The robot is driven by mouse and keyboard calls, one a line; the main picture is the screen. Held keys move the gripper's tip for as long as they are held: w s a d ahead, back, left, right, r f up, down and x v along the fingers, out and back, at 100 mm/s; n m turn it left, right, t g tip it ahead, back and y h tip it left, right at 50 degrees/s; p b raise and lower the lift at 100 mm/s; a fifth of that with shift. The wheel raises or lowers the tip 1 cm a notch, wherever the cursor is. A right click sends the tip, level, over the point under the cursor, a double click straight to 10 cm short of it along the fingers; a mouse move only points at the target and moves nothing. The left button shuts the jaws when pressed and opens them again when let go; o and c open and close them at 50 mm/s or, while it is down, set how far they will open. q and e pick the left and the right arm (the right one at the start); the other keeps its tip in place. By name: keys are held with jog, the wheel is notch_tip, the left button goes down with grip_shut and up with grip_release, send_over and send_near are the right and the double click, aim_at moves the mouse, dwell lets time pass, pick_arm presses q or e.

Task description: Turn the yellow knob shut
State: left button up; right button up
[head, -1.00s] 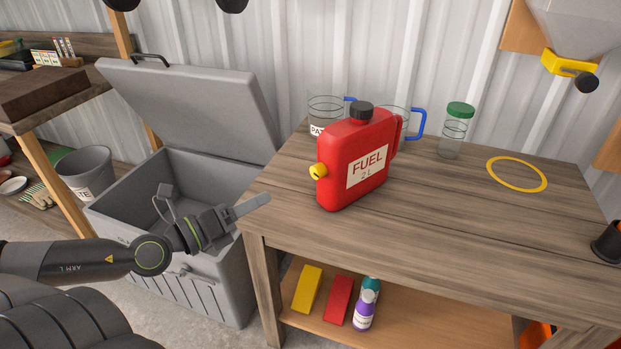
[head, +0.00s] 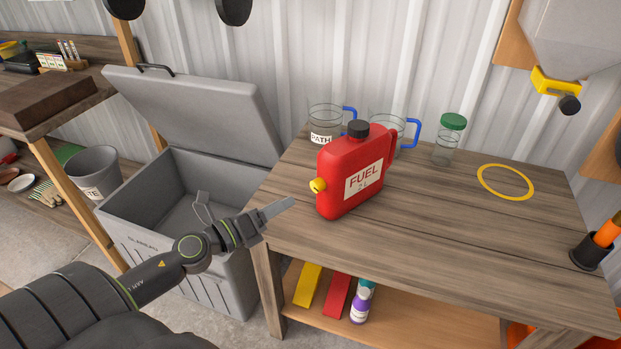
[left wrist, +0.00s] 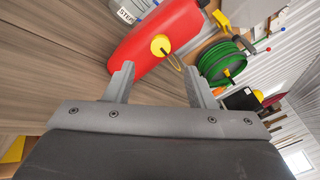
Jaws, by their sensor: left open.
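The yellow knob (head: 317,185) sits low on the left side of the red fuel can (head: 340,196), which stands upright on the wooden workbench (head: 430,210). A dark mark shows on the knob's face. My left gripper (head: 290,201) is open and empty near the bench's left edge, a little short of the knob and apart from it. In the left wrist view the knob (left wrist: 160,45) shows ahead, between and beyond the two fingers (left wrist: 158,84). My right gripper is not in view.
Measuring jugs (head: 325,118) with blue handles stand behind the can. A green-lidded jar (head: 449,140) and a yellow ring (head: 506,182) are to the right. An open grey chest (head: 150,215) stands left of the bench. The bench front is clear.

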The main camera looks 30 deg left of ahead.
aim_at(314, 188)
pick_arm(q)
jog(key=p+x, duration=0.4)
jog(key=x, duration=0.4)
jog(key=shift+d, duration=0.15)
jog(key=shift+w+d, duration=0.15)
jog(key=shift+w, duration=0.35)
jog(key=c, duration=1)
jog(key=shift+p, duration=0.3)
